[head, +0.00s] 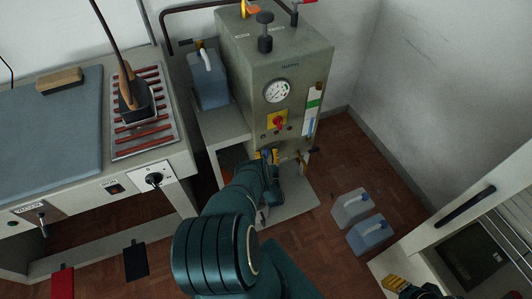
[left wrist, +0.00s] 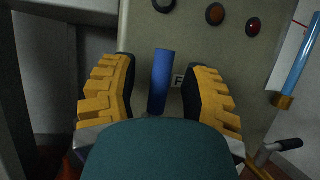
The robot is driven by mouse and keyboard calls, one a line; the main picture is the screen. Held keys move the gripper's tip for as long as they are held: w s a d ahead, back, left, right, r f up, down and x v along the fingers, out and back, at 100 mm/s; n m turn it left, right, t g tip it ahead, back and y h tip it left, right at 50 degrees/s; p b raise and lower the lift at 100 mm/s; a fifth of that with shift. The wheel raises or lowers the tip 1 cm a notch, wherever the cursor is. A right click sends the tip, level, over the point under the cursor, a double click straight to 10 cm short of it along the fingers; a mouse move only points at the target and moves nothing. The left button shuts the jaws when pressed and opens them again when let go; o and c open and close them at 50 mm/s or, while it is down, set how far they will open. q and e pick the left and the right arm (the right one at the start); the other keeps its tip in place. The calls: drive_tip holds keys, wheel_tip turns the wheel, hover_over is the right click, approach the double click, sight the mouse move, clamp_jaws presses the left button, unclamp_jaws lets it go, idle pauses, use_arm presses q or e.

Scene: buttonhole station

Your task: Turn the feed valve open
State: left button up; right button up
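The feed valve shows as a blue handle (left wrist: 160,80) low on the front of the grey boiler cabinet, in the left wrist view. A label beside it begins with F; the rest is hidden by a finger. My left gripper (left wrist: 160,100) has its yellow fingers apart, one on each side of the handle, with a gap visible on both sides. In the head view my left gripper (head: 268,156) is at the lower front of the boiler (head: 290,65), and the handle is mostly hidden there. My right gripper (head: 405,286) is partly visible at the bottom right, away from the boiler.
A gauge (head: 276,91) and a red knob on a yellow plate (head: 278,121) sit above my left gripper. A blue sight tube (left wrist: 300,60) and another lever (left wrist: 285,145) are to the right. Jugs (head: 351,208) stand on the floor. An ironing table (head: 110,190) is left.

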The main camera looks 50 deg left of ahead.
use_arm(q)
drive_tip(key=v, duration=0.7)
drive_tip(key=shift+d, duration=0.2)
drive_tip(key=shift+s, duration=0.1)
idle(0.5)
